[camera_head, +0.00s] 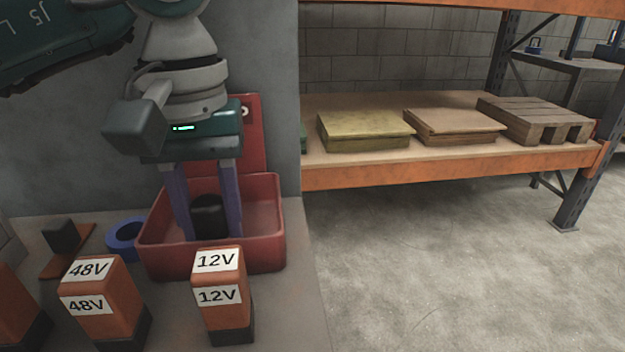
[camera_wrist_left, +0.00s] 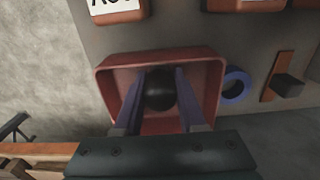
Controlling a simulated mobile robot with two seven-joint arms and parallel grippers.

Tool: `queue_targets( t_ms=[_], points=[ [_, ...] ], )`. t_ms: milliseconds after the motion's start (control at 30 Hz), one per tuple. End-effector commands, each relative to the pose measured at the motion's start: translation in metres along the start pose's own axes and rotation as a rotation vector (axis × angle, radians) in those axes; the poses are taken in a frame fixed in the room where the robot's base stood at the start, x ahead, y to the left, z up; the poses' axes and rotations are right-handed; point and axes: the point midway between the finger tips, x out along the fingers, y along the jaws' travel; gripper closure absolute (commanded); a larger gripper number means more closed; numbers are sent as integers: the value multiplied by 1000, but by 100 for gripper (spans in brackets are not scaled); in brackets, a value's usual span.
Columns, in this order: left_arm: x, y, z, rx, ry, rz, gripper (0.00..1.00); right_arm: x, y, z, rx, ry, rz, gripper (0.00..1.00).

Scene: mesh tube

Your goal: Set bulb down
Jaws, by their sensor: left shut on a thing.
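The bulb (camera_head: 209,217) is a dark, nearly black rounded thing held between the two purple fingers of my left gripper (camera_head: 207,234). In the left wrist view the bulb (camera_wrist_left: 160,90) shows as a dark round shape between the fingers. The fingers reach down inside the walls of a red bin (camera_head: 213,262), which also shows in the left wrist view (camera_wrist_left: 102,95). The bulb is within the bin's outline; I cannot tell whether it touches the bin floor. My right gripper is not in view.
An orange 48V block (camera_head: 108,287) and an orange 12V block (camera_head: 223,297) stand in front of the bin. A blue ring (camera_head: 124,238) and a dark block on an orange strip (camera_head: 62,238) lie left. A shelf (camera_head: 400,175) with flat stacks and a pallet stands right.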

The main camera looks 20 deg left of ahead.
Motion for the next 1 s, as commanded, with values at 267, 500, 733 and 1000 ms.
queue_targets(
  t_ms=[267, 500, 733, 1000],
  points=[
    [2, 0, 0, 0, 2, 1, 100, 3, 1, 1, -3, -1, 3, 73],
    [2, 0, 0, 0, 1, 1, 39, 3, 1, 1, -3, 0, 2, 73],
    [2, 0, 0, 0, 1, 1, 31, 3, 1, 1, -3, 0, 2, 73],
    [-19, 1, -1, 1, 5, 2, 31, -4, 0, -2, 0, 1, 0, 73]
  ],
)
